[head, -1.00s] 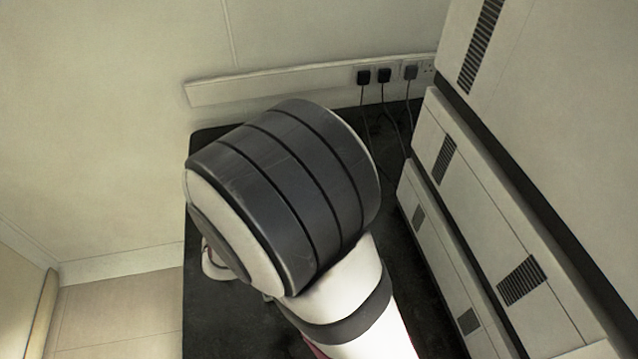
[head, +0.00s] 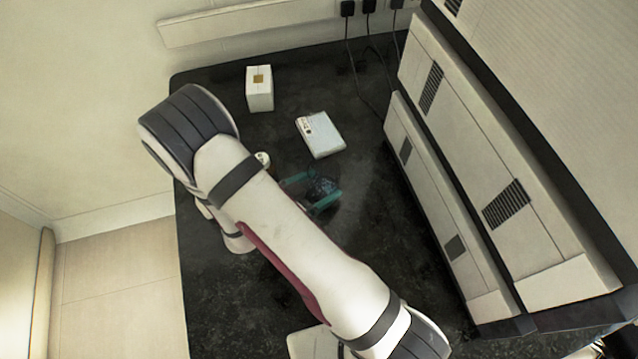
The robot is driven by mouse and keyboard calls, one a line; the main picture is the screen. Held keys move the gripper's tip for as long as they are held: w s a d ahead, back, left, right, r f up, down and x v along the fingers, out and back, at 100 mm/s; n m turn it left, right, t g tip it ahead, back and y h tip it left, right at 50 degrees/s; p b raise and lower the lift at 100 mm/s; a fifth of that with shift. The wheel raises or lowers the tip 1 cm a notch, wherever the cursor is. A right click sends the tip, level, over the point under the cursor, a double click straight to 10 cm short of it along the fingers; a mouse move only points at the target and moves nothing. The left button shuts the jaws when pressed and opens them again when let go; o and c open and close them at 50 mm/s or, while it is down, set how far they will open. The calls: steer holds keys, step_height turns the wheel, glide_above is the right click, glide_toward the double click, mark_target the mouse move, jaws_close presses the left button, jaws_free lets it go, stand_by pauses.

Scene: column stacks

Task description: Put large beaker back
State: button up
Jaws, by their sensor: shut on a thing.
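My gripper (head: 312,192) shows past the edge of my white arm, over the black bench. Its two teal fingers are closed around a small, dark, bluish, glassy thing (head: 324,186), which looks like the large beaker. Only part of it shows, so its full shape and tilt are unclear. I cannot tell whether its base touches the bench. The place where the beaker belongs is not plain in this view.
A white box with a brown top mark (head: 260,92) and a flat white device (head: 320,135) stand on the black bench (head: 300,95) behind my gripper. Stacked pale instrument cabinets (head: 440,170) line the right side. Black plugs (head: 369,6) trail cables at the back.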

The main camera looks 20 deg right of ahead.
steer(key=shift+f, duration=0.1)
steer(key=o, duration=1.3)
steer(key=shift+o, duration=0.2)
